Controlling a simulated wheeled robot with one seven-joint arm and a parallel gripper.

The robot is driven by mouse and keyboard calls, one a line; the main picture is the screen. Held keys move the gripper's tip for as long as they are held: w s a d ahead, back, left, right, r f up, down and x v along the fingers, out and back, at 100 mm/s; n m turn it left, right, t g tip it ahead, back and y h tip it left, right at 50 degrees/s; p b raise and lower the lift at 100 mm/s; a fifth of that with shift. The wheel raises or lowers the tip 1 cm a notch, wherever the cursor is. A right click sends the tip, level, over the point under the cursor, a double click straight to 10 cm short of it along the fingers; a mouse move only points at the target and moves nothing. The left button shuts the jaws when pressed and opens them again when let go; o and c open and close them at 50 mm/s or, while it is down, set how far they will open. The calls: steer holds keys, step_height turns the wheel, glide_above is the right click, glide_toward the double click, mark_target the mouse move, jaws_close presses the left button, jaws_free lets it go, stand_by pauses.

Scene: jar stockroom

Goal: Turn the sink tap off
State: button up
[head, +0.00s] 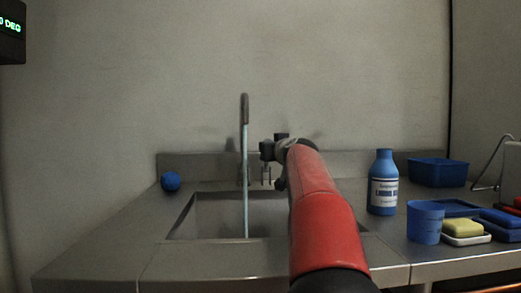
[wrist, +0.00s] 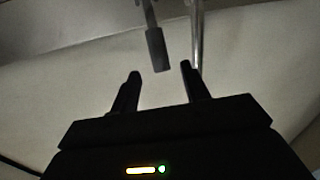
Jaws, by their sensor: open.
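The sink tap (head: 245,110) stands at the back of the sink, its tall dark spout upright. A pale stream of water (head: 245,190) falls from it into the sink basin (head: 215,214). My gripper (head: 266,151) is just right of the stream, in front of the back wall; my red arm hides part of the basin. In the wrist view my gripper (wrist: 160,68) is open, and a dark bar-shaped part of the tap (wrist: 157,48) shows around the gap between the fingertips. I cannot tell whether it touches them. A thin pale upright passes near the right finger.
A blue ball (head: 171,181) lies on the counter left of the sink. On the right stand a blue bottle (head: 383,183), a blue cup (head: 424,222), a yellow sponge (head: 463,228) on a dish, and a blue bin (head: 438,172). The left counter is mostly clear.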

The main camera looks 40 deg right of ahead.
steer(key=p+x, duration=0.2)
steer(key=x, duration=0.3)
steer(key=shift+w+d+r+p, duration=0.1)
steer(key=shift+w+r+p, duration=0.05)
steer(key=shift+p, duration=0.2)
steer(key=shift+w+d, duration=0.15)
steer(key=shift+w, duration=0.3)
steer(key=shift+c, duration=0.4)
jaws_close()
